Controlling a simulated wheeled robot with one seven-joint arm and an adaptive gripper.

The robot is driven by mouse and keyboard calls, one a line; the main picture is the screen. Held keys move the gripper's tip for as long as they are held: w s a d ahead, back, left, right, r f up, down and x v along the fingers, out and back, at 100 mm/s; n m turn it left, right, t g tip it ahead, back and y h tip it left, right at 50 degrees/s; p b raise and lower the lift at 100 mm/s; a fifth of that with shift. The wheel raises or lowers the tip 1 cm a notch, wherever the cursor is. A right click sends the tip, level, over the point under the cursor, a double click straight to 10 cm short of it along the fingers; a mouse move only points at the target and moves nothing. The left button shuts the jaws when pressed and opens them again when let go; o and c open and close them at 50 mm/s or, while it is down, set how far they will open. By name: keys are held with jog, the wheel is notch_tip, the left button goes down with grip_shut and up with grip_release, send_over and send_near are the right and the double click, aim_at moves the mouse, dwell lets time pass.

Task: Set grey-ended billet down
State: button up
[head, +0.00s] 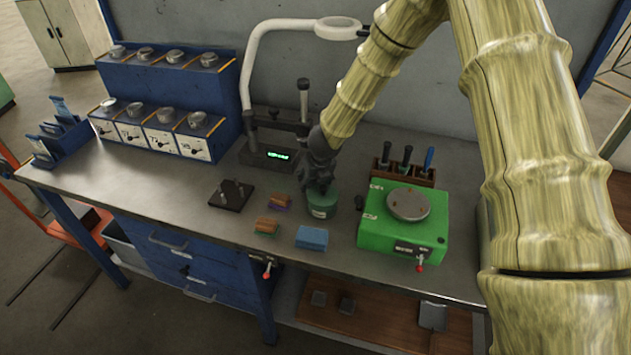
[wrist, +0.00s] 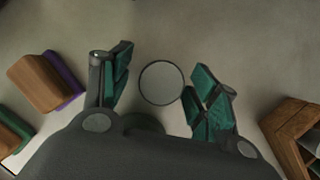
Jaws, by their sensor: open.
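The grey-ended billet (wrist: 161,83) shows in the wrist view as a round grey disc with a dark rim, seen end-on. My gripper (wrist: 160,90) is open, with one green-padded finger on each side of it and a visible gap on both sides. The gripper hides the top of that piece. I cannot tell from the head view how the billet rests.
Brown blocks with purple (head: 278,201) and green (head: 266,226) parts lie left of the gripper. A blue block (head: 311,237) lies in front. A green scale-like device (head: 403,230) and a wooden tool rack (head: 403,172) stand right. A dark pegged plate (head: 231,194) lies left.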

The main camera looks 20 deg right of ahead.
jog(key=shift+w+f, duration=0.1)
jog(key=shift+f, duration=0.05)
grip_shut()
dwell(0.4)
